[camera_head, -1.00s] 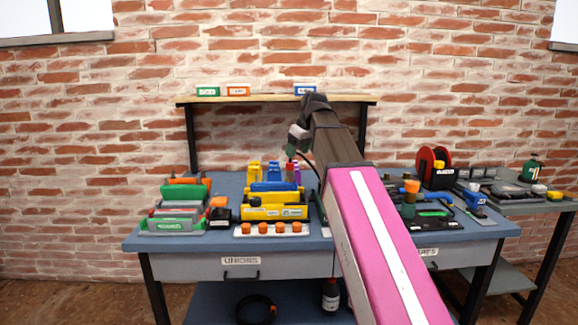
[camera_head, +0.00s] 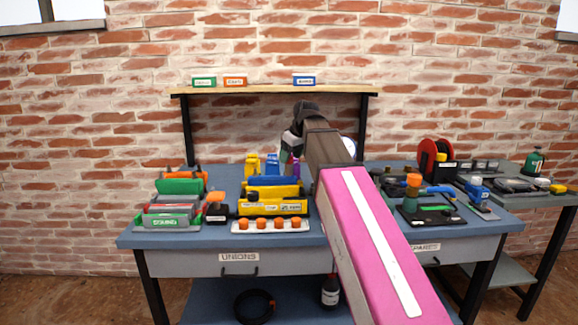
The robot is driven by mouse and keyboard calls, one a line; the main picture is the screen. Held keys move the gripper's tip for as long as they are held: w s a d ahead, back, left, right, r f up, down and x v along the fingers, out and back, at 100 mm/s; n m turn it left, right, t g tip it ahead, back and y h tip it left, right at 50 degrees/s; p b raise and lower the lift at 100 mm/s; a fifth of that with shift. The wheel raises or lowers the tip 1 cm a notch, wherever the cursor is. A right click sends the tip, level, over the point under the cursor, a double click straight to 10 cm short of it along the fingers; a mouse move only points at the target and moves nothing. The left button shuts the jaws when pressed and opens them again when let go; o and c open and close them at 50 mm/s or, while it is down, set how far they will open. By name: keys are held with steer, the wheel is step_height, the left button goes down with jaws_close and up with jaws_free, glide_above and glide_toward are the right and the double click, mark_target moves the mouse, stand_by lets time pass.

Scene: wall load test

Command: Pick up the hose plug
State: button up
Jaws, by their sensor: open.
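My pink and dark arm reaches over the blue workbench (camera_head: 160,240). My gripper (camera_head: 288,153) is at its far end, above the back of the bench, small and partly turned away. The jaws look open, and I see nothing held. I cannot tell for certain which item is the hose plug. Several orange caps stand in a row on a white strip (camera_head: 238,228) at the front of the bench. A yellow bin (camera_head: 268,209) with a label is just behind them. My arm hides part of the bench right of the bin.
A bin with green and red parts (camera_head: 168,216) stands at the left. A red reel (camera_head: 430,156) and a black tray (camera_head: 437,215) are at the right. A raised shelf (camera_head: 270,90) with small labelled boxes spans the back. A side table (camera_head: 535,200) adjoins the bench.

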steer(key=x, duration=0.4)
steer(key=shift+f, duration=0.15)
steer(key=c, duration=1.1)
steer(key=shift+r, duration=0.75)
step_height(320, 180, up, 2)
steer(key=shift+r, duration=0.25)
steer(key=s+a+r, duration=0.4)
steer(key=s+a, duration=0.1)
steer(key=s+a+r, duration=0.3)
steer(key=shift+s+a, duration=0.15)
steer(key=shift+a, duration=0.05)
